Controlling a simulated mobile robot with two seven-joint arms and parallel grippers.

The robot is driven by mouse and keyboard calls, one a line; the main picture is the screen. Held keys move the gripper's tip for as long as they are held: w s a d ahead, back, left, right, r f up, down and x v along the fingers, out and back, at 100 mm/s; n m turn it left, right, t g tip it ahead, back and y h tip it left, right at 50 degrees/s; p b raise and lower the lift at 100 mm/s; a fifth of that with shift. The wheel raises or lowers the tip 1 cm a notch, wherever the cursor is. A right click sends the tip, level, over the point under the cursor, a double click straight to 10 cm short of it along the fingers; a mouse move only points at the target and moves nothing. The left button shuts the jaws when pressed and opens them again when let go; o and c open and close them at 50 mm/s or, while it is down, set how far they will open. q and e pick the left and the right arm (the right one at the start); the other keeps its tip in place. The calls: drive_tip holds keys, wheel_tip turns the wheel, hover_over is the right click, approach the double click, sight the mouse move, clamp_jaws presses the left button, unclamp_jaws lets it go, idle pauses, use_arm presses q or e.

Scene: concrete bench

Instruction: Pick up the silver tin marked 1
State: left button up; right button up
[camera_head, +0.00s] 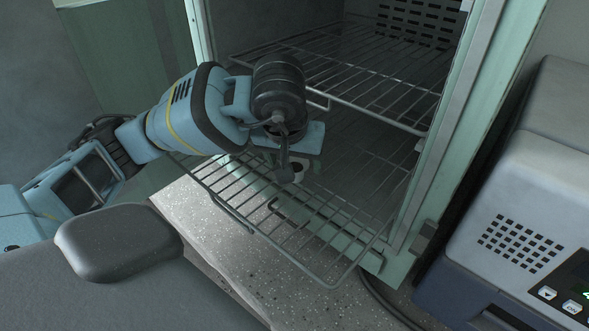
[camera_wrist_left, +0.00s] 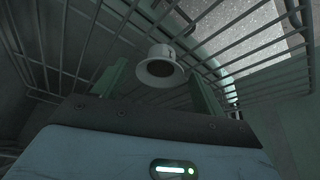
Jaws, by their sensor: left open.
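A small pale, round tin (camera_wrist_left: 160,52) with a dark round face shows in the left wrist view, on the wire rack. A small mark is on its side, but I cannot read it. In the head view the tin (camera_head: 298,171) is mostly hidden behind my left gripper (camera_head: 290,168). That gripper is open, reaching in over the pulled-out lower rack. In the left wrist view its two fingers (camera_wrist_left: 158,82) stand apart on either side of the tin's line, with the tin beyond or between the tips; I cannot tell which. My right gripper is not in view.
The lower wire rack (camera_head: 318,245) sticks out of an open green cabinet (camera_head: 452,120). An upper rack (camera_head: 385,95) lies above and behind my gripper. A grey instrument with buttons (camera_head: 540,170) stands at the right. The speckled bench (camera_head: 255,255) is bare below the rack.

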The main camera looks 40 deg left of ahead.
use_arm(q)
drive_tip(key=shift+x, duration=0.95)
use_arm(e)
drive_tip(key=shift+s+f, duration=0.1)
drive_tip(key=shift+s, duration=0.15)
use_arm(q)
drive_tip(key=shift+r, duration=0.1)
drive_tip(key=c, duration=1)
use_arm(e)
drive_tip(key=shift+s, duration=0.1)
use_arm(q)
drive_tip(key=shift+r, duration=0.1)
